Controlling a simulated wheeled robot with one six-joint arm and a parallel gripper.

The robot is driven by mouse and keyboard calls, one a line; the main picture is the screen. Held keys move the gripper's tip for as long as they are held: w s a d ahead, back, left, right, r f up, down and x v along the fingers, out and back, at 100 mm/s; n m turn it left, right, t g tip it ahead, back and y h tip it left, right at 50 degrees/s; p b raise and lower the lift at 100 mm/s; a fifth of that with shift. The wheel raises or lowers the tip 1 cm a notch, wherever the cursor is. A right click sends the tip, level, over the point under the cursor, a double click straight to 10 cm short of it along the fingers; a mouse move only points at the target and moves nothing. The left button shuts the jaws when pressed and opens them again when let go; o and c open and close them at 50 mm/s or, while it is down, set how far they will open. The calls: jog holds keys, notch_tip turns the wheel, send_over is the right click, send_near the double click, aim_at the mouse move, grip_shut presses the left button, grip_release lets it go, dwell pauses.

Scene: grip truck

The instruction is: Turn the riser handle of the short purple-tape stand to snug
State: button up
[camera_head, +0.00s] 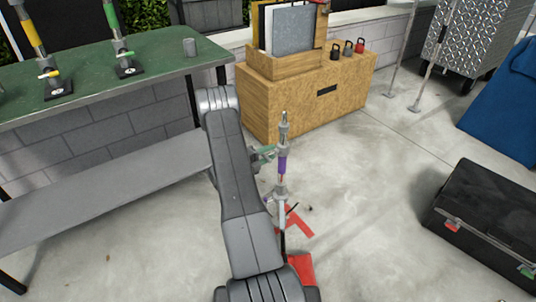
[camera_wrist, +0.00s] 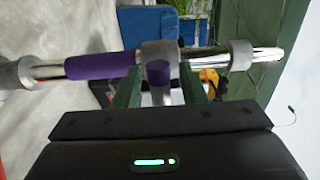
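The short purple-tape stand (camera_head: 282,165) stands upright on the concrete floor, with a purple band and grey collars. In the wrist view its pole runs sideways, with the purple tape (camera_wrist: 100,65) left of a grey collar. A riser handle (camera_wrist: 158,74) with a purple end points from that collar toward the camera. My gripper (camera_wrist: 159,82) has green fingers, one on each side of the handle, with gaps visible beside the purple end. It is open. In the head view my gripper (camera_head: 263,154) is at the stand's upper part, partly hidden by my arm.
A green-topped table (camera_head: 150,75) with yellow- and green-tape stands is at left. A wooden box (camera_head: 300,105) with several small weights is behind. A black case (camera_head: 485,220) lies at right. Red markings (camera_head: 300,268) are on the floor by the stand. Floor between stand and case is clear.

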jog(key=p+v, duration=0.1)
jog(key=v, duration=1.2)
jog(key=shift+s+a, duration=0.25)
jog(key=shift+a, duration=0.1)
jog(key=shift+d, duration=0.1)
jog(key=b+x, duration=0.1)
jog(key=x, duration=1.2)
jog(key=shift+w+d, duration=0.3)
jog(key=shift+a, duration=0.1)
